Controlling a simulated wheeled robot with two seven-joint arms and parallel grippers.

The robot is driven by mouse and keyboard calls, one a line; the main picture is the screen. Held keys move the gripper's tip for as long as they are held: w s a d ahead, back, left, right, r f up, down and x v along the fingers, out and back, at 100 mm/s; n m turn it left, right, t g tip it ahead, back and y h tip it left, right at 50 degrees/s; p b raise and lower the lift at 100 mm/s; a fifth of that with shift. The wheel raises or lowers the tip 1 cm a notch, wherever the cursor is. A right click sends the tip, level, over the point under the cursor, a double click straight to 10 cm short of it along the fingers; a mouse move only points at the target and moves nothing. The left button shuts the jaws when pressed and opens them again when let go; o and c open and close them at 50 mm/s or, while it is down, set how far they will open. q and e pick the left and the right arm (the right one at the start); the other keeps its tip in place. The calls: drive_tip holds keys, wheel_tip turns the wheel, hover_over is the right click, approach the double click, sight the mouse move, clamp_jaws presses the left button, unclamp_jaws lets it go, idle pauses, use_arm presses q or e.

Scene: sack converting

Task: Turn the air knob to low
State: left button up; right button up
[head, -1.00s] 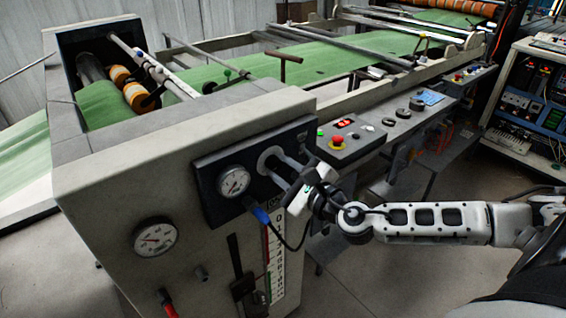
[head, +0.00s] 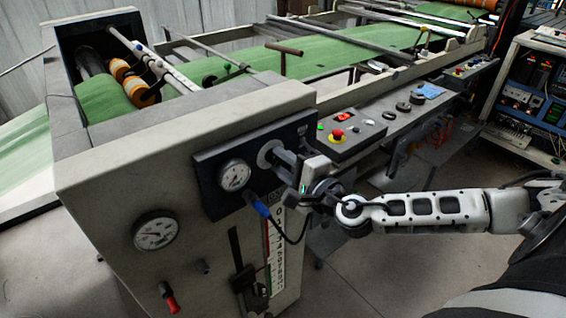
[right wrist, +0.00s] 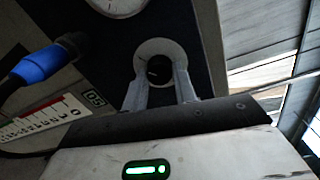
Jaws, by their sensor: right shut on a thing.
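The air knob (right wrist: 158,72) is a small dark knob inside a pale round collar on the dark panel. In the head view its collar (head: 266,150) shows, and the knob itself is mostly hidden by my fingers. My right gripper (right wrist: 161,82) is shut on the knob, one finger on each side. In the head view the right gripper (head: 279,158) reaches the panel from the right. A round white dial gauge (head: 235,175) sits just left of the knob on the same panel. The knob's low mark and its pointer cannot be made out. My left gripper is not in view.
A blue connector (head: 262,209) with a dark cable hangs below the knob, close to my gripper. A larger gauge (head: 155,231) and a red-handled lever (head: 170,298) are lower left. A control box with a red button (head: 338,134) stands to the right.

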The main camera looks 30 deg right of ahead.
idle(0.5)
drive_tip(key=o, duration=1)
drive_tip(key=shift+s, duration=0.1)
drive_tip(key=s, duration=0.5)
drive_tip(key=s+d+b, duration=0.1)
drive_tip(key=s, duration=0.9)
drive_tip(key=shift+s+d+r+b, duration=0.25)
drive_tip(key=shift+s+r+b, duration=0.05)
drive_tip(key=shift+s, duration=0.05)
